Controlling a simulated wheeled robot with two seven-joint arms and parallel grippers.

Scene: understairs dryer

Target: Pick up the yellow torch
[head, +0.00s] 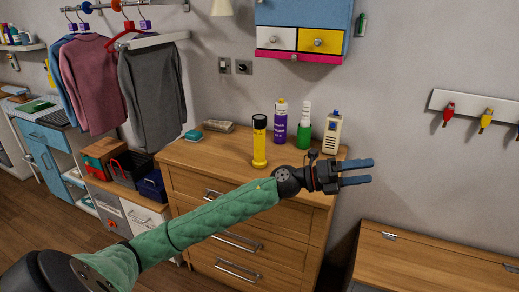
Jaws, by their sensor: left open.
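The yellow torch (259,147) stands upright on top of the wooden chest of drawers (225,163), with a black head at its top end. My left gripper (371,172) is to the right of the torch, in front of the dresser's right end. Its blue fingers point right, and it is open and empty. My left arm, in a green quilted sleeve, comes in from the lower left and passes in front of the dresser. My right gripper is not in view.
A purple spray can (280,123), a green bottle (304,130) and a cream device (332,132) stand right of the torch. A colourful cabinet (302,30) hangs above. A wooden chest (430,262) stands right.

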